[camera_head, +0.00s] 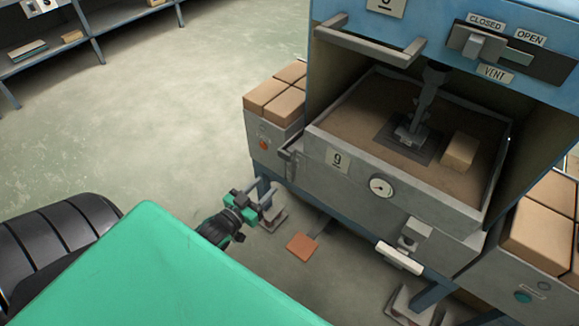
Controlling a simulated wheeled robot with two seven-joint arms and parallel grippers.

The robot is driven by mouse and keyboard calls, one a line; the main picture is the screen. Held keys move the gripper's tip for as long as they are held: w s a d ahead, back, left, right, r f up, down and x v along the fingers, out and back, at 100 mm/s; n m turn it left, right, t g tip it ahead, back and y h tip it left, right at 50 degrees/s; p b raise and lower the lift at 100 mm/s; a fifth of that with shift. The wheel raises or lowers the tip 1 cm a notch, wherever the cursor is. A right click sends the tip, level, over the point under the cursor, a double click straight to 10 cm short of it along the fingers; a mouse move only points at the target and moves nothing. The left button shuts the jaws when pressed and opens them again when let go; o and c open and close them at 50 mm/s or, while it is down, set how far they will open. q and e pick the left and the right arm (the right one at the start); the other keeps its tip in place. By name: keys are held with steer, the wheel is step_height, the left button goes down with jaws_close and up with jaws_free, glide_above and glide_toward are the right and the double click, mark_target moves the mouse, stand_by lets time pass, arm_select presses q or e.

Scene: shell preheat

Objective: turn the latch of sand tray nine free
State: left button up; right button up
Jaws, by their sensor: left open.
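Sand tray nine (460,205) is a grey metal box filled with brown sand, with a "9" plate and a round dial on its front. A pale latch handle (400,258) sticks out below the tray's front on a small grey bracket (414,232). My left gripper (272,204) is open and empty, low and to the left of the tray's front. It is apart from the latch handle, with a clear gap between them. My right gripper is not in view.
A blue cabinet (450,65) with a VENT slider stands over the tray, where a dark metal fixture (412,125) and a tan block (460,150) show. Brick-topped boxes flank it. An orange pedal (302,246) sits near the floor. The floor at left (170,120) is clear.

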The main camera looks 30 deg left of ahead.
mark_target(288, 164)
arm_select(q)
steer(key=shift+w+d+b, duration=0.15)
steer(key=shift+w+b, duration=0.05)
steer(key=shift+w, duration=1.85)
steer(key=shift+w+d+b, duration=0.15)
steer(key=shift+w+d, duration=0.05)
steer(key=shift+w, duration=1.85)
steer(key=shift+w+d+b, duration=0.15)
steer(key=shift+w+b, duration=0.05)
steer(key=shift+w, duration=1.85)
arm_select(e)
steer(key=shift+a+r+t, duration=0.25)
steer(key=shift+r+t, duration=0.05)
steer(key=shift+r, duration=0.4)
arm_select(q)
jaws_close()
